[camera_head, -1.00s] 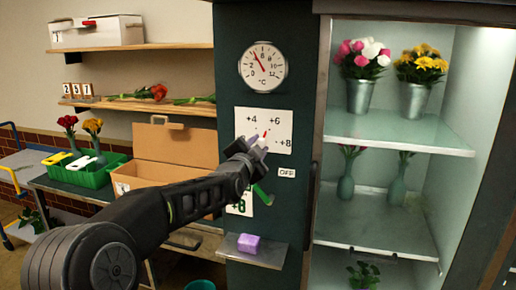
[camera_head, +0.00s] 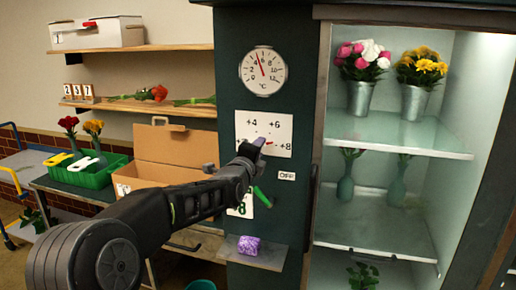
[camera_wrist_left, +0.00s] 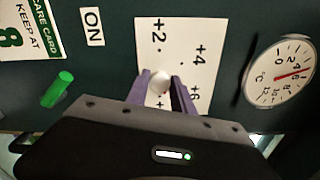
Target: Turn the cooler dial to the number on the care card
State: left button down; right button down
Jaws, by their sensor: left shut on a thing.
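The white cooler dial plate (camera_head: 283,122) is on the dark panel, with +4, +6 and +8 readable; +2 also shows in the left wrist view. My left gripper (camera_head: 254,148) is shut on the pale dial knob (camera_wrist_left: 160,82), its fingers on either side. A small red mark by the knob appears to point toward +8, partly hidden by the gripper. The care card (camera_wrist_left: 22,28) reads "KEEP AT 8" and is half hidden in the head view. The round thermometer (camera_head: 263,69) above has its needle between 4 and 6. My right gripper is not in view.
A purple block (camera_head: 249,245) lies on a small ledge below. The cooler's glass shelf (camera_head: 395,137) with flower buckets is right.

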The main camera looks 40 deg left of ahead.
pick_arm(q)
jog(key=shift+m, duration=1.7)
jog(key=shift+p, duration=0.3)
jog(key=shift+f, duration=0.1)
jog(key=c, duration=1.1)
grip_release()
jog(key=b+v, duration=0.1)
jog(key=v, duration=0.7)
jog(key=shift+b, duration=0.35)
jog(key=shift+w, duration=0.1)
